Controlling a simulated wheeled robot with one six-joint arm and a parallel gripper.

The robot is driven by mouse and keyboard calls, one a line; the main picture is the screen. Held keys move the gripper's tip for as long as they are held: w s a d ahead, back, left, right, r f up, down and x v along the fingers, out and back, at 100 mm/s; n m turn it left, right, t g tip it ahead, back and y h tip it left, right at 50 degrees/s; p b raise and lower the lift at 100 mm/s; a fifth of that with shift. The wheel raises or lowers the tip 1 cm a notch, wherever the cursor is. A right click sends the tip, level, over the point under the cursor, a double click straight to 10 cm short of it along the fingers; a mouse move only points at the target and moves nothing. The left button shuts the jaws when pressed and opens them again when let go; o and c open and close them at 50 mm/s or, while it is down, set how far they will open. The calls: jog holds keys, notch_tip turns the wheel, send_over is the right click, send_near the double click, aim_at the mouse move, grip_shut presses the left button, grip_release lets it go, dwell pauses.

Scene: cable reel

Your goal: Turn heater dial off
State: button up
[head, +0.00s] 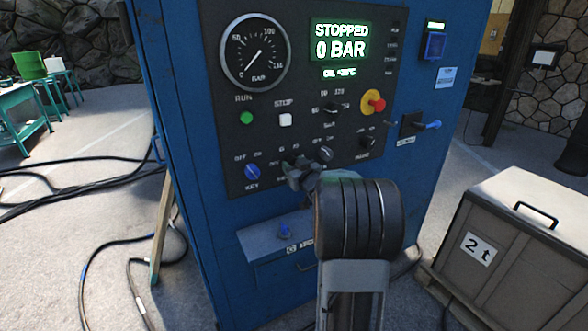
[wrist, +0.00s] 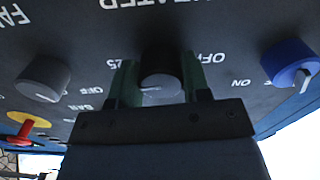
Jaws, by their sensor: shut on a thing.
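The heater dial (wrist: 160,88) is a dark grey round knob on the black panel, under upside-down lettering in the wrist view. Its pale pointer line faces left, toward the "25" side and away from the "OFF" label on the right. My gripper (wrist: 160,84) has its green fingers on both sides of the dial and is shut on it. In the head view my gripper (head: 292,170) is at the lower panel and hides the dial.
A blue key knob (wrist: 290,63) is close on the right and a grey fan knob (wrist: 42,80) on the left in the wrist view. A red emergency knob (head: 377,104) sits higher on the panel (head: 215,60). A grey crate (head: 515,240) stands right; cables (head: 90,180) lie left.

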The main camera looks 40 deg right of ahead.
jog(key=n+b, duration=0.4)
jog(key=n, duration=0.1)
jog(key=shift+d+f+b, duration=0.1)
jog(key=shift+f+b, duration=0.1)
jog(key=shift+b, duration=0.2)
jog(key=n+b, duration=0.1)
jog(key=n, duration=0.1)
jog(key=n+b, duration=0.2)
jog(key=n, duration=0.1)
jog(key=shift+d+r, duration=0.1)
jog(key=shift+r, duration=0.1)
jog(key=shift+r+n+b, duration=0.1)
jog(key=shift+n+b, duration=0.25)
jog(key=shift+n, duration=0.05)
jog(key=o, duration=0.9)
jog(key=shift+s, duration=0.15)
jog(key=s, duration=0.4)
jog(key=s+a, duration=0.1)
jog(key=s, duration=0.4)
jog(key=s+a+p, duration=0.1)
jog(key=s, duration=0.3)
jog(key=shift+s, duration=0.25)
